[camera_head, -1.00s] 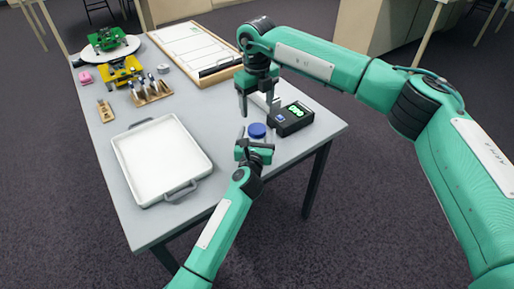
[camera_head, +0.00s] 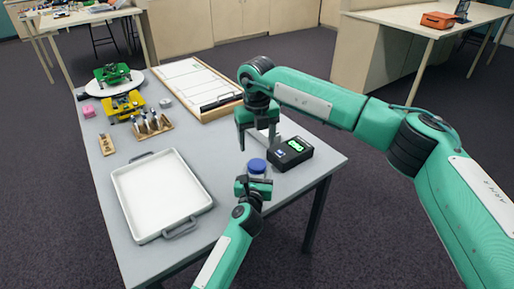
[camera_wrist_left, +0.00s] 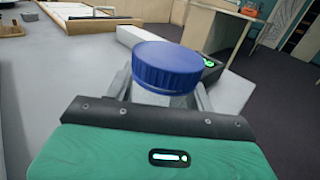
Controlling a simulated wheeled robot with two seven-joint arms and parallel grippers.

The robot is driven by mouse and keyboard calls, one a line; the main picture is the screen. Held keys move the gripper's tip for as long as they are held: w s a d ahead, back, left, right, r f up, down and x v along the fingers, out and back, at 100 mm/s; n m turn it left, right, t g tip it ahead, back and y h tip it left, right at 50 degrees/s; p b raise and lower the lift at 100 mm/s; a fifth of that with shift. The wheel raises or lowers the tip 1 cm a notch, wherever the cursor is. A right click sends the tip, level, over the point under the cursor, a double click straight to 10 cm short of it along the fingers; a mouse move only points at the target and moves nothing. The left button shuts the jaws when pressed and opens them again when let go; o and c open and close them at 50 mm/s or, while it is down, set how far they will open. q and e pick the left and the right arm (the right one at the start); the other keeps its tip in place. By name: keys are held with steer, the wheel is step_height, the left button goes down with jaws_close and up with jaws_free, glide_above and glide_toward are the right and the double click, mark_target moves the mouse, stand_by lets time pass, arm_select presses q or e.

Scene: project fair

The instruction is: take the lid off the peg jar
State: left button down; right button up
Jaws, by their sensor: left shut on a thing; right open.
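The peg jar is a small clear jar (camera_wrist_left: 163,98) with a ribbed blue lid (camera_wrist_left: 168,66) on top. The blue lid also shows in the head view (camera_head: 257,165), near the table's right edge. My left gripper (camera_head: 255,178) is shut on the jar's body below the lid, with a finger on each side in the left wrist view. The jar is upright and the lid is on it. My right gripper (camera_head: 257,140) is open and empty, pointing down above and just behind the lid, apart from it. The jar's lower part is hidden by my left gripper.
A black device with a green display (camera_head: 290,153) stands right of the jar. A white tray (camera_head: 117,188) is to the left. A whiteboard (camera_head: 190,75), a wooden rack (camera_head: 152,129), and yellow (camera_head: 123,104) and green (camera_head: 112,74) models sit farther back.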

mark_target(257, 164)
steer(key=m, duration=1.2)
steer(key=shift+m, duration=0.3)
steer(key=m, duration=1.1)
steer(key=shift+f, duration=4)
